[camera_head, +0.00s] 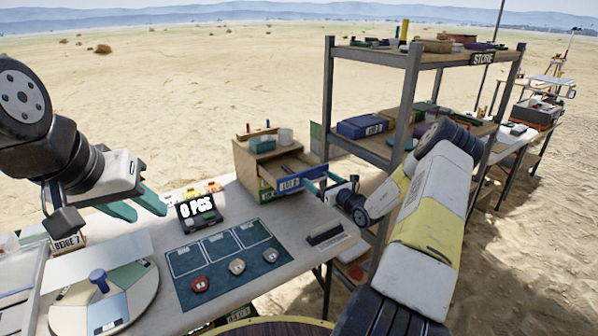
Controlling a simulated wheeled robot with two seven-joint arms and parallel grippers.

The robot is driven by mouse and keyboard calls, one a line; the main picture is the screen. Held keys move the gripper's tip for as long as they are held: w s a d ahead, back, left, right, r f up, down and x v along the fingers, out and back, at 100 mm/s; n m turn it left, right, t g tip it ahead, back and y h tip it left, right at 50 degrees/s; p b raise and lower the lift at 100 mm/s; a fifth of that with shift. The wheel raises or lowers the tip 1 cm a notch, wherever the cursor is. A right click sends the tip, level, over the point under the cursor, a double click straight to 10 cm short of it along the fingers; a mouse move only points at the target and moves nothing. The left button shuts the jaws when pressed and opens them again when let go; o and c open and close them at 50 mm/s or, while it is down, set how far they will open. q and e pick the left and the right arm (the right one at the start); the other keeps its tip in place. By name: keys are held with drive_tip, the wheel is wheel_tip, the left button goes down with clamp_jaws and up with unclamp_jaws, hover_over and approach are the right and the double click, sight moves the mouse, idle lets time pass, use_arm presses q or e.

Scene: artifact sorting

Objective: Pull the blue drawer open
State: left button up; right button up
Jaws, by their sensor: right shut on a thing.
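A small wooden cabinet (243,160) stands at the back right of the near table. Its blue-fronted drawer (289,184) sticks out of the cabinet toward the right, and part of its inside shows. My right gripper (314,185) is at the drawer front, shut on the drawer's handle; the handle itself is mostly hidden by the fingers. My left gripper (137,207) is over the left part of the table, away from the cabinet, with its teal fingers apart and nothing between them.
A small display (199,211) reads "0 PCS". A dark mat (225,256) with several round pieces lies in the middle of the table. A round turntable (140,290) is at the left. A metal shelf (408,95) stands behind my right arm. Small items sit on the cabinet top.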

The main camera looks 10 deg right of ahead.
drive_tip(key=shift+s+d, duration=0.35)
drive_tip(key=shift+d, duration=0.1)
drive_tip(key=o, duration=1.8)
drive_tip(key=shift+c, duration=0.2)
drive_tip(key=shift+a, duration=0.15)
drive_tip(key=v, duration=0.7)
drive_tip(key=shift+s, duration=0.35)
